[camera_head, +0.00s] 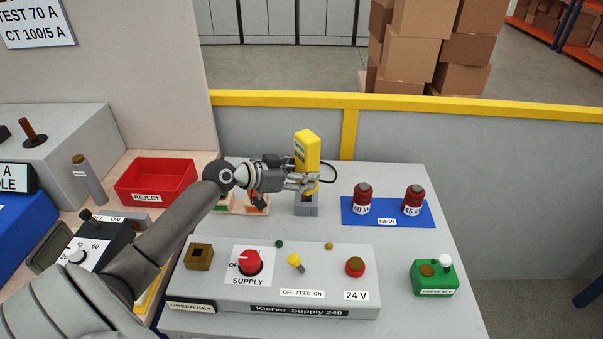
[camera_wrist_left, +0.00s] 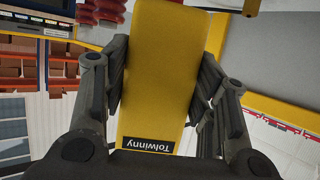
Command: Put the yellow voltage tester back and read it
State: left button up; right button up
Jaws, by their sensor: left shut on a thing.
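The yellow voltage tester (camera_head: 306,149) stands upright above a small grey holder (camera_head: 306,207) on the grey table. My left gripper (camera_head: 303,183) is shut on the tester, coming in from the left. In the left wrist view the tester (camera_wrist_left: 165,70) fills the middle between the two fingers (camera_wrist_left: 162,88), with a "Tolwinny" label upside down near its lower end. A black cable loops to the right of the tester. Its lower end is at the holder; I cannot tell whether it is fully seated. No display reading shows. My right gripper is not in view.
The Klervo Supply 240 panel (camera_head: 275,302) with a red knob (camera_head: 249,262) lies in front. A blue "NEW" mat (camera_head: 387,213) holds two red-topped fuses at right. A red REJECT tray (camera_head: 157,181) stands left. A green box (camera_head: 434,278) is at front right.

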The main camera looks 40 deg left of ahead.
pick_arm(q)
jog(key=shift+f+b, duration=1.6)
jog(key=shift+f, duration=0.1)
jog(key=o, duration=1.2)
jog(key=shift+o, duration=0.2)
jog(key=v, duration=1.2)
jog(key=shift+d, duration=0.1)
